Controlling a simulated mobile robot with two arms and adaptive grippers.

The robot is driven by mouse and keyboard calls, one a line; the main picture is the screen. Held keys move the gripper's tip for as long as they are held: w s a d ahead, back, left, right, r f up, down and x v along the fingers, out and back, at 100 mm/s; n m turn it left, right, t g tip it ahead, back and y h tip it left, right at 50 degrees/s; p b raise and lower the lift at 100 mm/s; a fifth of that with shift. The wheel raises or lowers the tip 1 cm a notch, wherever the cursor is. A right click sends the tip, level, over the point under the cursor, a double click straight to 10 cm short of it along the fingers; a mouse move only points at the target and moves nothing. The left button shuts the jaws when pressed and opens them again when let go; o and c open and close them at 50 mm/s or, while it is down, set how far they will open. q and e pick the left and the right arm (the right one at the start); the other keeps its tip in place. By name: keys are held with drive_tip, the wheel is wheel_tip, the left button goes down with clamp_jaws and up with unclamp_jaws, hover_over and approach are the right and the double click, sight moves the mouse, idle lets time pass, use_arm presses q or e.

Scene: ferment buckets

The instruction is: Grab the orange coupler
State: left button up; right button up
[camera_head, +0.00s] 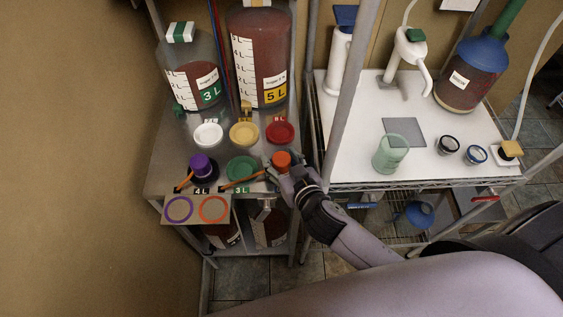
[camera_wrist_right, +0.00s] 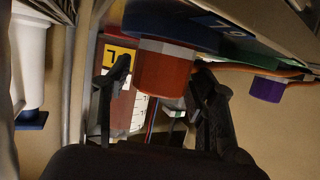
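The orange coupler (camera_head: 281,158) stands upright at the front right of the steel shelf top, right of the green lid (camera_head: 242,169). In the right wrist view the orange coupler (camera_wrist_right: 163,70) is large and joined to a blue base (camera_wrist_right: 160,20). My right gripper (camera_head: 286,170) is at the coupler from its front right side. In the wrist view the fingers of my right gripper (camera_wrist_right: 160,78) are spread on either side of the coupler, with a narrow gap visible at the left finger. My left gripper is not in view.
A purple coupler (camera_head: 202,165) with an orange hose stands left of the green lid. White, yellow and red lids lie behind. Large bottles (camera_head: 194,78) stand at the back. A card with purple and orange rings (camera_head: 196,219) is at the front edge. A metal post (camera_head: 352,80) rises to the right.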

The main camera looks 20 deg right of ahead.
drive_tip(key=c, duration=1)
drive_tip(key=shift+c, duration=0.2)
drive_tip(key=shift+r, duration=0.15)
